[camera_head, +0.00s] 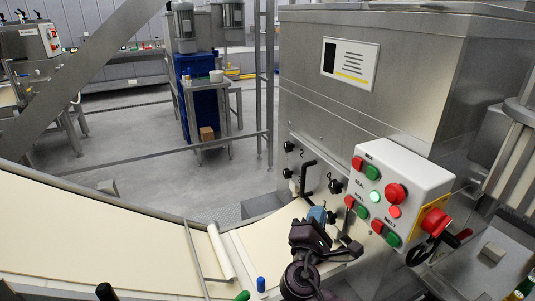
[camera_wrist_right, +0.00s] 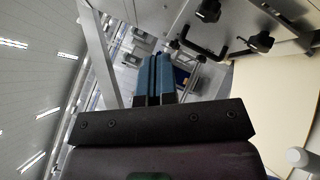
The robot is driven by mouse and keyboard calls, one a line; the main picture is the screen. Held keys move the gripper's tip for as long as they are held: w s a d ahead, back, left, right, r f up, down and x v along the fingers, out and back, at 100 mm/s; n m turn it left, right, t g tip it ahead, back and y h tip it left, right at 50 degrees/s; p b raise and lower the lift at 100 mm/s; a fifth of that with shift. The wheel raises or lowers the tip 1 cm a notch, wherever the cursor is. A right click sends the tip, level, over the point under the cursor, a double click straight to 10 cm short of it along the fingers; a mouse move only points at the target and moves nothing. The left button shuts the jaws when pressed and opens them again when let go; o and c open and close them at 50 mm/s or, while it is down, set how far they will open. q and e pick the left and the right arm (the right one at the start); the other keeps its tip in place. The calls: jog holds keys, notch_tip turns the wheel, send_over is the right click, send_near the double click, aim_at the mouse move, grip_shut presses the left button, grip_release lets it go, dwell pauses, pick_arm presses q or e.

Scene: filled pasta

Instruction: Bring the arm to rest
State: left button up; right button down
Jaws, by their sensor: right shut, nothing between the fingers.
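My right gripper (camera_head: 318,214) shows in the head view in front of the steel machine, above the cream belt. Its blue fingers are together with nothing between them. They also show shut in the right wrist view (camera_wrist_right: 153,75), with the room's floor and equipment behind them. The dark right arm comes up from the bottom of the head view. My left gripper is not visible in either view.
The control box (camera_head: 390,200) with red and green buttons is close to the right of the gripper. A black bent handle (camera_head: 306,176) and black knobs are just behind it. The cream belt (camera_head: 100,235) spreads left, with a white roller (camera_head: 221,251) across it.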

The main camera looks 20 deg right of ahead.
jog(key=a+f+m+y, duration=0.5)
jog(key=f+m+y, duration=0.3)
jog(key=f+y, duration=0.25)
jog(key=s+d+f+m+g+y, duration=0.1)
jog(key=s+f+m+g, duration=0.1)
jog(key=s+f, duration=0.5)
jog(key=s+d+f+m+g+y, duration=0.1)
jog(key=s+f+m, duration=0.4)
jog(key=s, duration=0.8)
jog(key=shift+d+f+g+y, duration=0.35)
jog(key=shift+f+g+y, duration=0.15)
jog(key=shift+f, duration=0.4)
